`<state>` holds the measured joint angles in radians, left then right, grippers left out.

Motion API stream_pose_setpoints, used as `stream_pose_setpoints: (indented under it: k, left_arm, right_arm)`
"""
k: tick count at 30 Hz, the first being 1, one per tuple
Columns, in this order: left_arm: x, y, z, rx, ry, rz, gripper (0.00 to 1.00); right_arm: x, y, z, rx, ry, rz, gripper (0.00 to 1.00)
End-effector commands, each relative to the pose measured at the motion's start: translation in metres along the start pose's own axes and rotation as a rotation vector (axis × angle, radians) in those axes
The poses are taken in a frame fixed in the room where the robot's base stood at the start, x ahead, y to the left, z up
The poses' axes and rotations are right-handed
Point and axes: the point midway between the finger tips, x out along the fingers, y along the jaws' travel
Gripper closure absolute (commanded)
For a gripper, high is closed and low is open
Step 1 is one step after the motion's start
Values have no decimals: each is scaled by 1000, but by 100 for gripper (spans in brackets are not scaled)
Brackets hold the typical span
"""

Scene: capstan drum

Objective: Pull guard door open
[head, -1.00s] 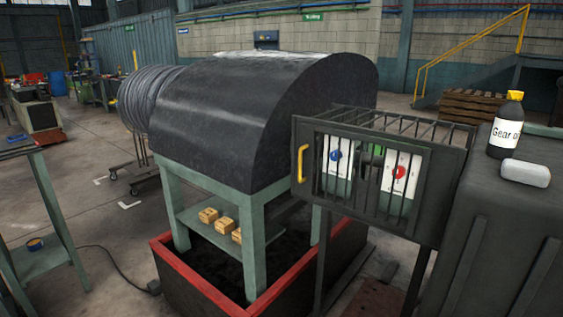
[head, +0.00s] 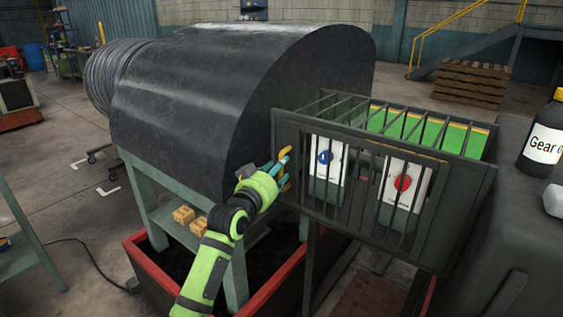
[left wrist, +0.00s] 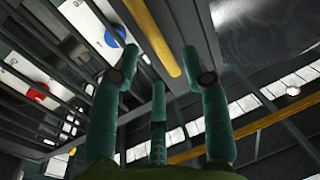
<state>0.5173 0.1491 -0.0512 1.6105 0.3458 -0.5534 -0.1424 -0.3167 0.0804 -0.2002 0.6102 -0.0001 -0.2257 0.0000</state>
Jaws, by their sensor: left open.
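The guard door (head: 345,227) is a dark barred panel on the front of a cage and looks shut. Its yellow handle (head: 286,151) is at the door's left edge, partly hidden by my fingers. My left gripper (head: 282,170) is open at the handle. In the left wrist view the yellow handle (left wrist: 154,38) runs between and beyond the spread teal fingers (left wrist: 160,66); I cannot tell whether they touch it. Behind the bars are white panels with a blue button (head: 325,157) and a red button (head: 403,182). My right gripper is not in view.
A large dark drum cover (head: 220,90) stands left of the cage on a green frame above a red-edged tray (head: 165,283). A dark cabinet with a gear oil bottle (head: 543,140) stands at right. Small wooden blocks (head: 184,215) lie under the cover.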

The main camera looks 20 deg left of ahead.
Motion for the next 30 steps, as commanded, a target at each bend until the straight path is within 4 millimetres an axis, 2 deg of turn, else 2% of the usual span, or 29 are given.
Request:
stream_pose_setpoints:
  k: [4, 9, 13, 19, 22, 23, 30]
  left_arm:
    - [18, 0, -1, -1, -1, 0, 54]
    - [29, 0, 0, -1, -1, 0, 54]
    - [32, 0, 0, 0, 0, 0, 54]
    - [32, 0, 1, 0, 0, 0, 54]
    - [32, 0, 1, 0, -1, 0, 94]
    - [32, 0, 1, 0, -1, 0, 100]
    - [31, 0, 0, -1, 0, -2, 100]
  right_arm:
    - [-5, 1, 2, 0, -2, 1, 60]
    - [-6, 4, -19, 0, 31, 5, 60]
    - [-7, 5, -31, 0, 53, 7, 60]
    - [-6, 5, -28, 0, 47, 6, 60]
    - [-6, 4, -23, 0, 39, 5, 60]
    - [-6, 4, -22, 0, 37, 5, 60]
    - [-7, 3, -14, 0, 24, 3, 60]
